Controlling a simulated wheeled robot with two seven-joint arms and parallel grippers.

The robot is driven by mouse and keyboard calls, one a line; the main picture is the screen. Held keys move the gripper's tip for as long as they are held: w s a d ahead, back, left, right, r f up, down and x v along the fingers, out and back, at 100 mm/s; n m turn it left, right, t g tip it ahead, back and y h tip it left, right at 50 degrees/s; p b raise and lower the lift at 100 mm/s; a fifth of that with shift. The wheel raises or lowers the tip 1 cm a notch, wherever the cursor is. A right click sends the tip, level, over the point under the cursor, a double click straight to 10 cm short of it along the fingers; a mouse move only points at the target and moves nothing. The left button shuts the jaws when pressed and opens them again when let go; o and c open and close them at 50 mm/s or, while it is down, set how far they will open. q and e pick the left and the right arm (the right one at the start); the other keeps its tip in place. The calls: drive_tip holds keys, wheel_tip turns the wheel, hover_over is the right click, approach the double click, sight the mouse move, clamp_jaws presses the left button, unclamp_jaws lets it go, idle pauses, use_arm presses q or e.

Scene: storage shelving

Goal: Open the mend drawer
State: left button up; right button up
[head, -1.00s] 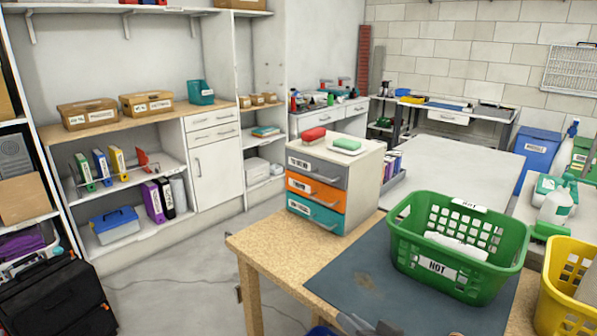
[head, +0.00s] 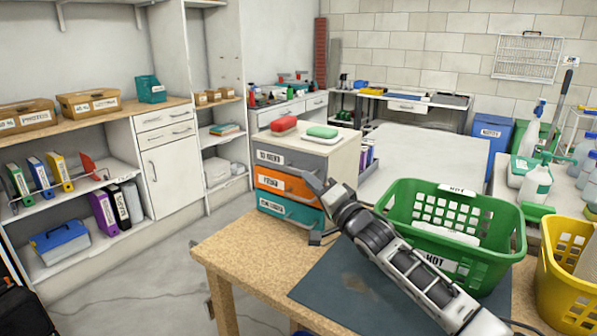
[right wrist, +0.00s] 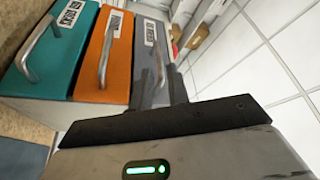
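A small drawer unit (head: 340,155) stands on the wooden table. It has a grey top drawer (head: 313,164), an orange middle drawer (head: 296,190) and a teal bottom drawer (head: 286,213), all closed, each with a bar handle and a label. The grey one's label seems to read "TO MEND", but it is small. My right gripper (head: 315,210) is open and empty in front of the unit's right side, close to the drawer fronts. The right wrist view shows the grey drawer's handle (right wrist: 157,62) just ahead; contact cannot be told. My left gripper is out of view.
A red item (head: 283,124) and a green brush-like item (head: 322,131) lie on the unit. A green basket (head: 500,235) stands close to my right forearm, and a yellow basket (head: 560,290) is farther right. The floor left of the table (head: 240,250) is clear.

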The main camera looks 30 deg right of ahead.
sight(299, 172)
drive_tip(key=x, duration=0.5)
drive_tip(key=shift+w+r, duration=0.1)
drive_tip(key=shift+w, duration=0.2)
clamp_jaws()
drive_tip(key=shift+a, duration=0.2)
